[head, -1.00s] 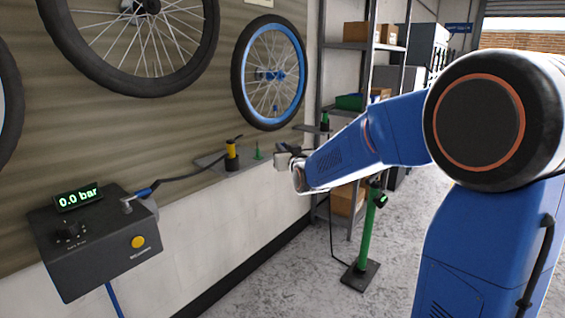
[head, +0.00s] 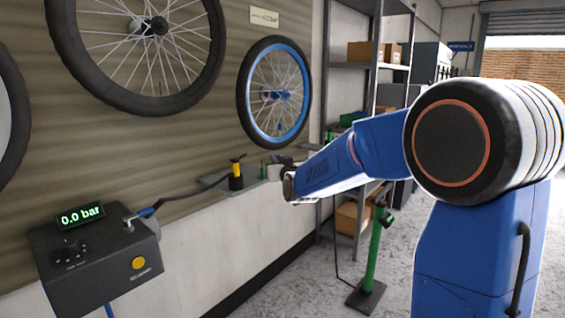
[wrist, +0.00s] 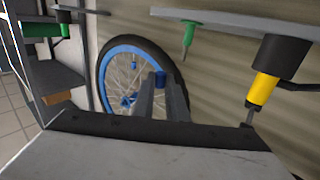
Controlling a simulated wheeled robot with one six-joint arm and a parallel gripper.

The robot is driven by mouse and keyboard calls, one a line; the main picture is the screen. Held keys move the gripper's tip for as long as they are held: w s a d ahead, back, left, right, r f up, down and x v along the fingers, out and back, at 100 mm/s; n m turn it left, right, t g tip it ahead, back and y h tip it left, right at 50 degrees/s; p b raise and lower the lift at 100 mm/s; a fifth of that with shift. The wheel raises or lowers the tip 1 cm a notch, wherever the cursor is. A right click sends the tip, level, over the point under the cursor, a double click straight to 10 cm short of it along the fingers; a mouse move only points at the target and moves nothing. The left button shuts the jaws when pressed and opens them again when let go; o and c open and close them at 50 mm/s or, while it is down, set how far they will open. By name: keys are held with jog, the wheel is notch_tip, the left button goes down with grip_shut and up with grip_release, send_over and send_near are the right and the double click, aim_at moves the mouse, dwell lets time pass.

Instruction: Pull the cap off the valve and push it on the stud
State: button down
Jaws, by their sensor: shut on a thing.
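My gripper (wrist: 163,82) is shut on a small blue cap (wrist: 160,77), held at its fingertips. The blue-rimmed wheel (wrist: 118,55) is behind the cap in the wrist view, which is upside down; I cannot make out its valve. In the head view the wheel (head: 249,93) hangs on the wall, above and behind my gripper (head: 278,170). The green stud (wrist: 188,35) is on a small grey wall ledge (wrist: 225,19), apart from the cap. In the head view the stud (head: 262,170) stands upright just left of my gripper. The cap is hidden there.
A yellow and black pump head (head: 236,174) with a hose stands on the ledge left of the stud. A black box (head: 95,260) reading 0.0 bar is at lower left. A green stand (head: 373,250) and shelving (head: 370,100) are to the right.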

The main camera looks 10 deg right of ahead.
jog(key=shift+w+a, duration=0.7)
jog(key=shift+w, duration=0.25)
jog(key=shift+w+a, duration=0.75)
jog(key=shift+w, duration=0.25)
jog(key=shift+w+a, duration=0.7)
jog(key=shift+w, duration=0.25)
jog(key=shift+f, duration=0.8)
dwell(0.5)
jog(key=c, duration=1.4)
grip_release()
jog(key=shift+o, duration=0.2)
jog(key=shift+s, duration=0.1)
jog(key=s, duration=0.9)
jog(key=shift+s+d, duration=0.15)
jog(key=shift+s, duration=0.25)
